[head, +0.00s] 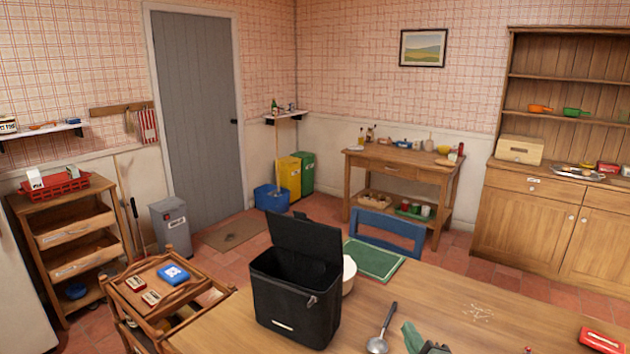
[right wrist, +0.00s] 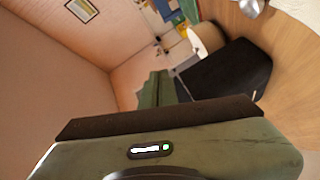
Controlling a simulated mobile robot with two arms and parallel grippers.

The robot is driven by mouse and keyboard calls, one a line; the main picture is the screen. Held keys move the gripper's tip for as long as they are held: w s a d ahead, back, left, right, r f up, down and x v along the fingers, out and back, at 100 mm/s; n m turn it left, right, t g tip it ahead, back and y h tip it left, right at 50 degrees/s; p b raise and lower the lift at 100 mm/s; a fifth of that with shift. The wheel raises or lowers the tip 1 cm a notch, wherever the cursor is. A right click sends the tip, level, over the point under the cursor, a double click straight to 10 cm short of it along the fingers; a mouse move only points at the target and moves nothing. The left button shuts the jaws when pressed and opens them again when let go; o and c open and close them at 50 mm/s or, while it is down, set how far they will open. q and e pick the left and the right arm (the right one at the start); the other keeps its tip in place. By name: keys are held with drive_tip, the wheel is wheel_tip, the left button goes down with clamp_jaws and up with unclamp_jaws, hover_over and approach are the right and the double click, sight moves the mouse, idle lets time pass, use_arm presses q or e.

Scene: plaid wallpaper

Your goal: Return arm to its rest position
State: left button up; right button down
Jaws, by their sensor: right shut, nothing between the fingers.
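My right gripper (head: 413,338) shows as a green tip at the bottom edge of the head view, low over the wooden table (head: 450,300). It is shut and empty. In the right wrist view its green fingers (right wrist: 155,90) point toward the black bin (right wrist: 225,72) and the back of the room. Most of the right arm is out of the head view. My left gripper is in neither view.
The open black bin (head: 296,290) stands left of the gripper, with a white bowl (head: 348,274) behind it. A ladle (head: 380,338) lies close by on the gripper's left. A green mat (head: 373,260) lies beyond; a red box (head: 602,341) is at right.

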drive_tip(key=s+d+f+m+g+h, duration=0.1)
drive_tip(key=s+f+m+g, duration=0.3)
drive_tip(key=s, duration=0.4)
drive_tip(key=s+d+f+m+g+h, duration=0.1)
drive_tip(key=s+f+m+g, duration=0.25)
drive_tip(key=s+f, duration=0.4)
drive_tip(key=s+a+f+m+g+y, duration=0.15)
drive_tip(key=s+m+g, duration=0.4)
drive_tip(key=s, duration=1.65)
wheel_tip(320, 180, down, 26)
drive_tip(key=a+n+g, duration=0.1)
drive_tip(key=g, duration=0.1)
drive_tip(key=s+d+f+g, duration=0.1)
drive_tip(key=s+d+f, duration=0.2)
drive_tip(key=s+f, duration=1.3)
drive_tip(key=shift+s+f+b, duration=0.3)
drive_tip(key=shift+s+f, duration=0.1)
drive_tip(key=shift+s, duration=0.45)
